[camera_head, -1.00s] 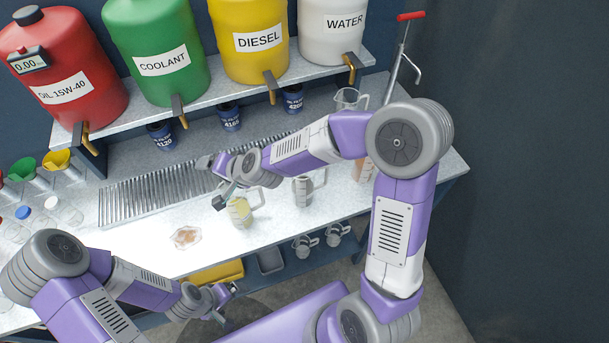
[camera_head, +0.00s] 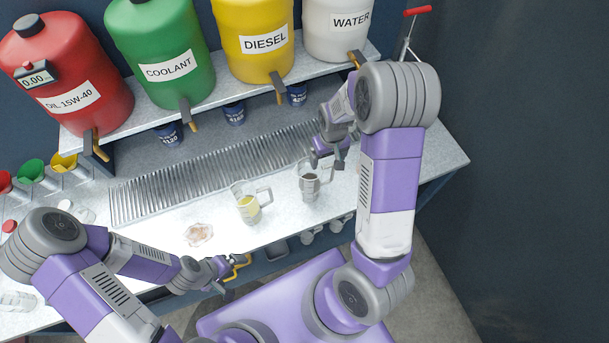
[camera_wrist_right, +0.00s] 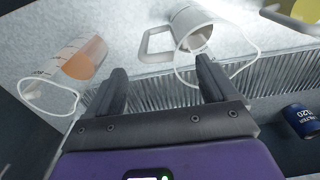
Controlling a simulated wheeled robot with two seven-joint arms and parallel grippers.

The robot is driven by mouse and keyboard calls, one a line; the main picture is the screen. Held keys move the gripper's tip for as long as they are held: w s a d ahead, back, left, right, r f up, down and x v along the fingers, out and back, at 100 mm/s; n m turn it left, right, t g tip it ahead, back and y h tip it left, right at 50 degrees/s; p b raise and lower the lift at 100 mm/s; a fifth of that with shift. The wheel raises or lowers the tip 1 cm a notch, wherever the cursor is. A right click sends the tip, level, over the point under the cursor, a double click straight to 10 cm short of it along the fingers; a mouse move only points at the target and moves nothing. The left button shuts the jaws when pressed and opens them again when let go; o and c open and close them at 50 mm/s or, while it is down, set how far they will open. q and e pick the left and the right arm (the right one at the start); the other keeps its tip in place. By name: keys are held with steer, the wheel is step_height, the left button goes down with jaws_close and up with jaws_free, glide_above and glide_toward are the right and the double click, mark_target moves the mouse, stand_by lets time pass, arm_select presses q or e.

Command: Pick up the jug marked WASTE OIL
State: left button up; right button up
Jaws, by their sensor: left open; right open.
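No WASTE OIL marking is readable, so I cannot tell which jug bears it. A clear jug with dark grey contents (camera_head: 309,187) stands on the bench in the head view; it appears to be the middle jug (camera_wrist_right: 192,32) in the right wrist view. A jug with yellow liquid (camera_head: 248,211) stands left of it. A jug with orange liquid (camera_wrist_right: 84,60) shows in the right wrist view, largely hidden by my arm in the head view. My right gripper (camera_head: 328,158) is open and empty beside the dark jug, apart from it. My left gripper (camera_head: 232,264) is open and empty near the bench's front edge.
A ribbed drain grate (camera_head: 190,183) runs along the bench. Blue filter cans (camera_head: 234,114) stand behind it, under the shelf with the large drums (camera_head: 165,65). A brown spill (camera_head: 199,235) lies left of the yellow jug. Cups and funnels (camera_head: 30,172) crowd the left.

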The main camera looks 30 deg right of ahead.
mark_target(328, 165)
steer(key=shift+s+d, duration=0.15)
steer(key=shift+s, duration=0.1)
steer(key=f, duration=0.7)
steer(key=shift+w+d+f+p, duration=0.1)
steer(key=shift+w+f+p, duration=0.1)
steer(key=shift+p, duration=0.15)
steer(key=shift+r, duration=0.1)
steer(key=c, duration=1.4)
steer(key=shift+c, duration=0.9)
steer(key=shift+r, duration=0.1)
